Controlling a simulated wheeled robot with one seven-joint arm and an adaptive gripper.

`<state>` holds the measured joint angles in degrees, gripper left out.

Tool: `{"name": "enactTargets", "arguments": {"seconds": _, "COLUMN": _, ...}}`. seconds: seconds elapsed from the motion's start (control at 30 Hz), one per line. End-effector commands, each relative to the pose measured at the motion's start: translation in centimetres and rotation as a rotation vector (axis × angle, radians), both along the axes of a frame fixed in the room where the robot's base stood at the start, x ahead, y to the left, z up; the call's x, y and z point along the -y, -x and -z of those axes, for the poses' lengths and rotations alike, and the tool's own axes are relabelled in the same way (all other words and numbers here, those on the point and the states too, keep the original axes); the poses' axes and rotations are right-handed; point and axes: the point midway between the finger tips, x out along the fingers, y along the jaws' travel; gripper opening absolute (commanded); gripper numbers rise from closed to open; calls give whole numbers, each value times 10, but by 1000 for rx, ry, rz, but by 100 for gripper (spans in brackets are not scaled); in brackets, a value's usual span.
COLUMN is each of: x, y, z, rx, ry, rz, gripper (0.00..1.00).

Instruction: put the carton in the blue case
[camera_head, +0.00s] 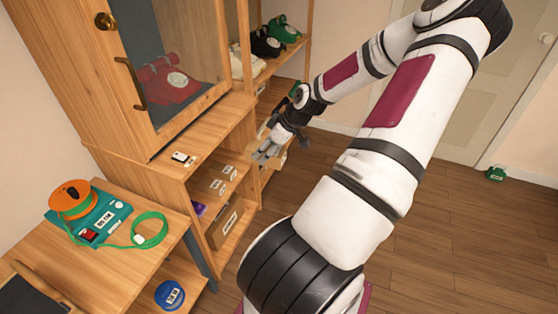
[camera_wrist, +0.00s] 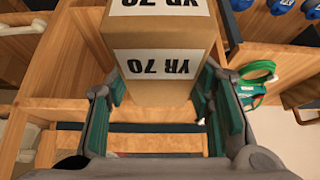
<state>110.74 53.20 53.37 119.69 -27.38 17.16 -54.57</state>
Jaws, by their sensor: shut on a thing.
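The carton (camera_wrist: 165,85) is a brown box with white labels reading YR 70, upside down in the wrist view. It sits between the green-padded fingers of my gripper (camera_wrist: 168,112), which is shut on it. In the head view my gripper (camera_head: 266,153) is at the right front of the wooden cabinet, and the carton cannot be made out clearly there. I cannot pick out a blue case with certainty. A round blue labelled thing (camera_head: 170,294) is low at the left, below the desk top.
The cabinet shelf (camera_head: 232,232) holds labelled brown boxes and a purple item. A teal device (camera_head: 92,222) with an orange reel and green cable stands on the desk. A red phone (camera_head: 168,82) is behind glass.

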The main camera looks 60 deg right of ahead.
Motion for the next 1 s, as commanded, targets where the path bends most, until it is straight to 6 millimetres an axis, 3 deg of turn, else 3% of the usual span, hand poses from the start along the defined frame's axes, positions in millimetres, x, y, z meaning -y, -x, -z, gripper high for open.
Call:
{"name": "enactTargets", "arguments": {"seconds": 0.17, "x": -38, "y": -62, "z": -19, "rx": -1, "ry": 8, "rz": -32, "gripper": 13}}
{"name": "enactTargets", "arguments": {"seconds": 0.27, "x": -75, "y": -103, "z": -31, "rx": -2, "ry": 11, "rz": -56, "gripper": 13}}
{"name": "enactTargets", "arguments": {"seconds": 0.4, "x": -141, "y": -152, "z": -43, "rx": -2, "ry": 10, "rz": -90, "gripper": 13}}
{"name": "enactTargets", "arguments": {"seconds": 0.5, "x": -193, "y": -178, "z": -46, "rx": -2, "ry": 9, "rz": -114, "gripper": 13}}
{"name": "enactTargets", "arguments": {"seconds": 0.73, "x": -309, "y": -209, "z": -39, "rx": 0, "ry": 7, "rz": -154, "gripper": 13}}
{"name": "enactTargets", "arguments": {"seconds": 0.83, "x": -338, "y": -214, "z": -38, "rx": 1, "ry": 5, "rz": -154, "gripper": 13}}
{"name": "enactTargets", "arguments": {"seconds": 1.0, "x": -368, "y": -220, "z": -41, "rx": 1, "ry": 3, "rz": -145, "gripper": 13}}
